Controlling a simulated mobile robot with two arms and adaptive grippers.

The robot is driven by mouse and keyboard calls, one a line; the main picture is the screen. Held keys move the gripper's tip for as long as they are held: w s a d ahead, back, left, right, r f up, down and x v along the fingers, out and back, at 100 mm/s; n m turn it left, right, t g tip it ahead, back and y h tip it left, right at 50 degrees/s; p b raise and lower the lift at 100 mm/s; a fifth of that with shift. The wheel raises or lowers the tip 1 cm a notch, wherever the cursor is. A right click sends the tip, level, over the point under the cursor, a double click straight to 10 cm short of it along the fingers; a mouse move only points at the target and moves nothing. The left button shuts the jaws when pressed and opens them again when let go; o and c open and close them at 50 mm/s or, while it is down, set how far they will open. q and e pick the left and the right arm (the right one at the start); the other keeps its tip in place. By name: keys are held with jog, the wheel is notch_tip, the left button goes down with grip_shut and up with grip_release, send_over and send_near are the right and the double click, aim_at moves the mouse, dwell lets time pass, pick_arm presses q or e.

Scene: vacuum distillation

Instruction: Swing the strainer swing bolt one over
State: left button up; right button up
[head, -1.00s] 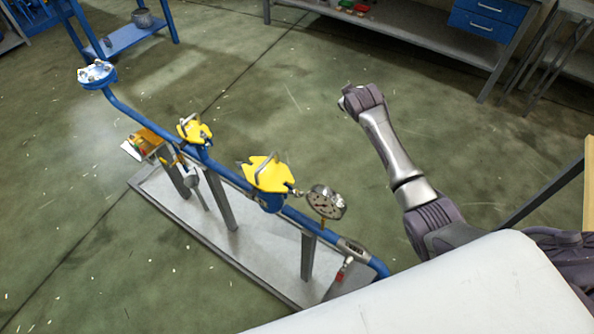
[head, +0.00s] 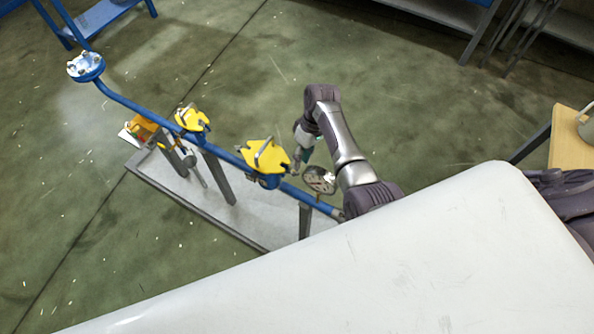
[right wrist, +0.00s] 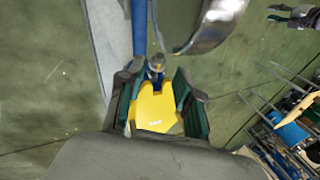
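The nearer yellow strainer cover (head: 262,158) sits on the blue pipe, with a grey handle across its top. My right gripper (head: 298,160) is at its right edge, beside the round gauge. In the right wrist view the right gripper (right wrist: 158,100) is open, its green-padded fingers apart on either side of the yellow cover (right wrist: 155,112). A small metal bolt end (right wrist: 156,64) shows between and just beyond the fingertips; I cannot tell whether a finger touches it. My left gripper is not in view.
The pressure gauge (head: 319,180) is close to the right gripper; its metal rim (right wrist: 208,25) also shows in the wrist view. A smaller yellow cover (head: 192,118) and a blue flange (head: 86,66) are farther along the pipe. A wooden tabletop (head: 570,140) is at right.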

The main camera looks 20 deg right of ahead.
aim_at(297, 173)
jog(key=x, duration=0.6)
jog(key=shift+a+f, duration=0.1)
jog(key=shift+f, duration=0.05)
jog(key=shift+c, duration=0.2)
grip_shut()
